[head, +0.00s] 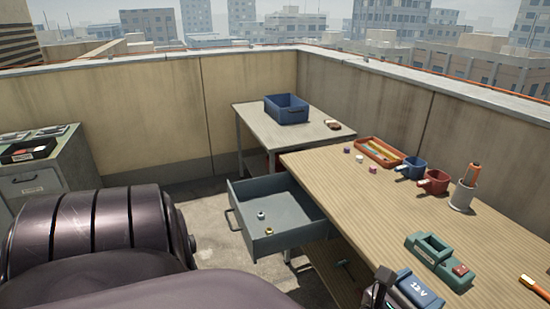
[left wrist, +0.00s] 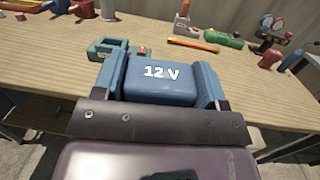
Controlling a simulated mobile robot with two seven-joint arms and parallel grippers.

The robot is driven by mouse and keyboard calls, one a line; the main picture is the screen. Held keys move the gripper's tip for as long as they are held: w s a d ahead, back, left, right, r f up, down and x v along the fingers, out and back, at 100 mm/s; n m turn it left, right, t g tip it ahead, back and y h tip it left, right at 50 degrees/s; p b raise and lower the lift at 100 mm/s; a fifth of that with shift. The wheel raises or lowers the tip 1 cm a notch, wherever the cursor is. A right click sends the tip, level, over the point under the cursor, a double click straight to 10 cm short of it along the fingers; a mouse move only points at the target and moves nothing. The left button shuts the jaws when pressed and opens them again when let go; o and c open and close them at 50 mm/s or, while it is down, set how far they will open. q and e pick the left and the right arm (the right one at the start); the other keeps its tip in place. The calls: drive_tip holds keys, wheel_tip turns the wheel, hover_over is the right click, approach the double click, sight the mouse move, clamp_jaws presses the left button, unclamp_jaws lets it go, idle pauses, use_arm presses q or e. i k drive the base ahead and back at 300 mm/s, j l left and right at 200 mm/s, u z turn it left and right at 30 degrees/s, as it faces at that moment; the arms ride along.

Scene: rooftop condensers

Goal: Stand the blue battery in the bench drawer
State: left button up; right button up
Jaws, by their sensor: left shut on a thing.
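The blue battery (head: 420,291), marked "12 V", is at the bottom edge of the head view, over the near part of the wooden bench. It fills the middle of the left wrist view (left wrist: 160,85). My left gripper (head: 402,288) is shut on it, with a finger on each side; the arm hides its lower part. The grey bench drawer (head: 290,238) is pulled open at the bench's left side, to the left of the battery. Two small metal pieces (head: 265,223) lie on its floor, which is otherwise bare. My right gripper is in neither view.
A green device with a red button (head: 440,258) stands on the bench (head: 350,215) close to the battery. Behind are a blue mug (head: 411,168), a red mug (head: 434,182), a pen cup (head: 462,195) and an orange tray (head: 380,153). A blue bin (head: 287,109) stands on the back table.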

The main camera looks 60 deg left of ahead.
sight(266, 201)
drive_tip(key=j, duration=3.1)
